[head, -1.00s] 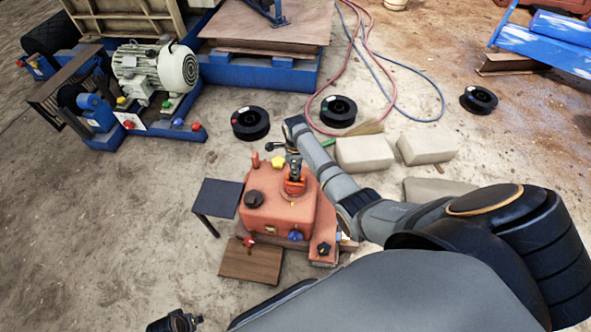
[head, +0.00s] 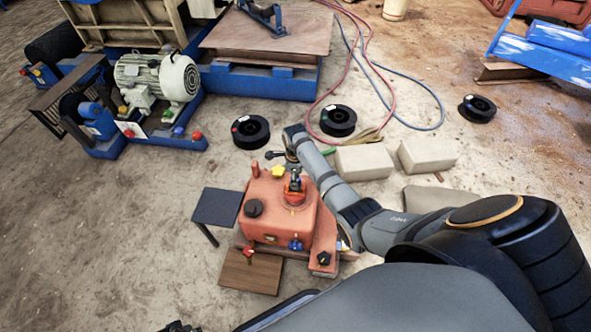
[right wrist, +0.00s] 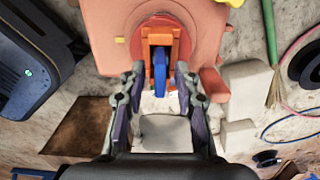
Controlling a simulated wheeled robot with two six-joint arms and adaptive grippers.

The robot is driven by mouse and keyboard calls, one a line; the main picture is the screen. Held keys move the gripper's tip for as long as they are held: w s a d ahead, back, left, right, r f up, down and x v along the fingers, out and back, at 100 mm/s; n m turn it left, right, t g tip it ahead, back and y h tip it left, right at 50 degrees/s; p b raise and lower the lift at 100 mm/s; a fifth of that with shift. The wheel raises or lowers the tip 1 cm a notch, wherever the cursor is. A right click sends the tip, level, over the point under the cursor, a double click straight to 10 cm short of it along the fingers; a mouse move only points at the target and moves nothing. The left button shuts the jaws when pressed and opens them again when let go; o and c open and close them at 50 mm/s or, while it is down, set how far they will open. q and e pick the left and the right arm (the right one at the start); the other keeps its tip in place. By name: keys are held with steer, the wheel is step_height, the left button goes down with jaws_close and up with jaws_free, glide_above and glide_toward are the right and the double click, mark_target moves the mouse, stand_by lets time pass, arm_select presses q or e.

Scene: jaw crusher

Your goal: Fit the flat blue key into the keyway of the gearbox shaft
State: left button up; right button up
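The red-orange gearbox (head: 278,222) stands on the ground in the middle of the head view. A round collar with an orange slotted piece (right wrist: 160,38) faces my right gripper. The flat blue key (right wrist: 160,74) stands upright at that slot; how deep it sits I cannot tell. My right gripper (right wrist: 160,82) is open, its fingers on both sides of the key with a gap on each side. In the head view the right gripper (head: 295,174) is small above the collar. A sliver of my left gripper (head: 178,327) shows at the bottom edge.
Knobs, one yellow (head: 278,172), stick up from the housing.

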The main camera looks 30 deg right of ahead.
step_height(320, 180, up, 6)
steer(key=shift+f+p, duration=0.1)
steer(key=shift+p, duration=0.95)
arm_select(q)
steer(key=s+a+f+p, duration=0.1)
steer(key=s+a+f, duration=0.1)
steer(key=s+f, duration=0.4)
steer(key=shift+s+p, duration=0.3)
steer(key=shift+s, duration=0.05)
arm_select(e)
step_height(320, 180, up, 6)
